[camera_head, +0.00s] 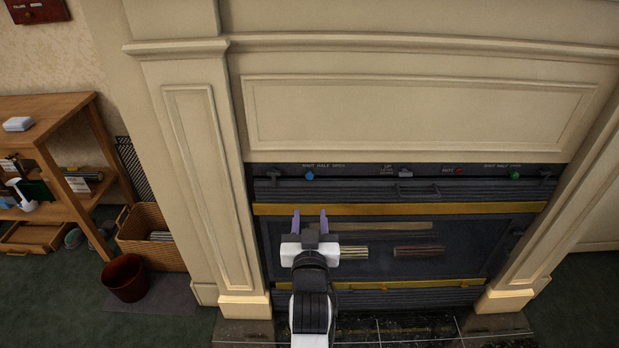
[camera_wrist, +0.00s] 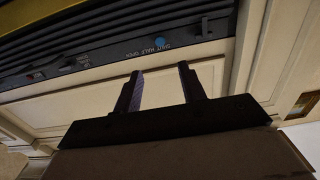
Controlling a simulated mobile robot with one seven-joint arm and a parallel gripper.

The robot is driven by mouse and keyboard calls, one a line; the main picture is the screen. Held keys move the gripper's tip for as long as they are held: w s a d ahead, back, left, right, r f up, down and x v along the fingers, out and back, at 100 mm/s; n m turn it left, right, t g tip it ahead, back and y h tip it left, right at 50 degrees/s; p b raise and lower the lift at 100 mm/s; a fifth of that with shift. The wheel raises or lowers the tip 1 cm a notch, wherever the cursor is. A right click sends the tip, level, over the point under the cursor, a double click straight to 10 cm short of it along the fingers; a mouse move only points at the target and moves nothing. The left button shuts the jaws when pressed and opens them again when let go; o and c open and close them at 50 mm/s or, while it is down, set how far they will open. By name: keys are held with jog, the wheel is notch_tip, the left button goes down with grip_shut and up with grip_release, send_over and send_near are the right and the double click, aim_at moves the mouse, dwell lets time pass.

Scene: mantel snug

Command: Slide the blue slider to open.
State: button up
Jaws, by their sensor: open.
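The blue slider (camera_head: 310,175) is a small knob on the dark control strip of the fireplace, near the left end of that strip. Labels reading SHUT, HALF and OPEN run above it from left to right, and it sits under SHUT. It also shows in the wrist view (camera_wrist: 161,41), where the picture is turned over and the labels lie below it. My gripper (camera_head: 309,215) is open and empty. In the head view it appears just below the slider, in front of the fireplace. In the wrist view the two fingers (camera_wrist: 160,70) point toward the slider without touching it.
The same strip carries a grey slider (camera_head: 405,173), a red knob (camera_head: 459,170) and a green slider (camera_head: 515,175). A handle (camera_head: 420,192) and a yellow bar (camera_head: 400,209) lie below. A basket (camera_head: 150,237) and a dark red bin (camera_head: 126,277) stand left.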

aim_at(310, 177)
jog(key=w+p, duration=0.1)
jog(key=w, duration=1.2)
jog(key=shift+w, duration=0.3)
jog(key=shift+c, duration=0.4)
grip_shut()
